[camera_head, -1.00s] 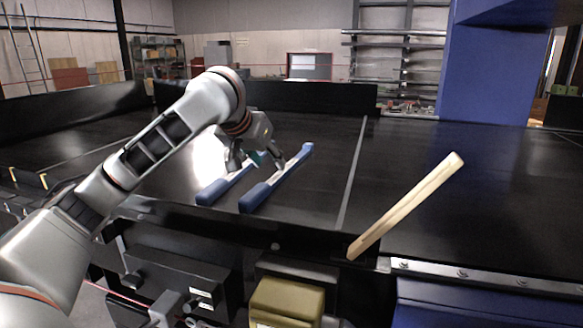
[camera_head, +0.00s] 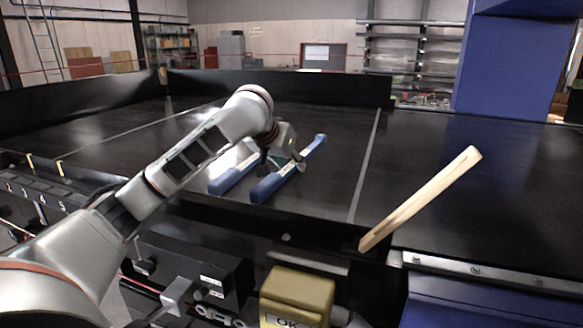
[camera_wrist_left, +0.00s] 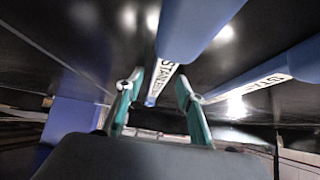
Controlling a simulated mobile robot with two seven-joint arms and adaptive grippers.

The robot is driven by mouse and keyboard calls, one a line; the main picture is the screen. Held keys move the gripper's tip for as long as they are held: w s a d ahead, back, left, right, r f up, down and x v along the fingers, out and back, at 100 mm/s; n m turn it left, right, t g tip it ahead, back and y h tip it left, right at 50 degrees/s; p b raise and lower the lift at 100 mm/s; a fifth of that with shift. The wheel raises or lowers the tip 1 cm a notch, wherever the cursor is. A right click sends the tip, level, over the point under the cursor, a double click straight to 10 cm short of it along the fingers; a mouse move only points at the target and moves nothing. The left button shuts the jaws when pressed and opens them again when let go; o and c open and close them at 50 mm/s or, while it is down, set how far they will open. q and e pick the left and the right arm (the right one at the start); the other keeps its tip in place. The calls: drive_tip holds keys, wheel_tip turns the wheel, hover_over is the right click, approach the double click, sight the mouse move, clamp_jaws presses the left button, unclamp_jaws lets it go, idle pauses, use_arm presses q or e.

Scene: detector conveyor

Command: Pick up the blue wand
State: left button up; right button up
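Two blue wands with white label strips lie side by side, slanted, on the black conveyor: a left one (camera_head: 227,181) and a right one (camera_head: 270,187). My left gripper (camera_head: 285,166) is low over the right wand's middle, its fingers apart. In the left wrist view, my open teal fingers (camera_wrist_left: 158,100) frame a labelled blue wand (camera_wrist_left: 185,30), with no clear contact. The other blue wand (camera_wrist_left: 285,65) is to the right there. The left wand is partly hidden behind my arm. My right gripper is not in view.
A pale wooden bar (camera_head: 425,195) slants up at the conveyor's front edge, right of the wands. A blue pillar (camera_head: 515,65) stands at the back right. A yellowish box (camera_head: 297,295) sits below the front edge. The belt (camera_head: 340,125) beyond the wands is clear.

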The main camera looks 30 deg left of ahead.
use_arm(q)
clamp_jaws()
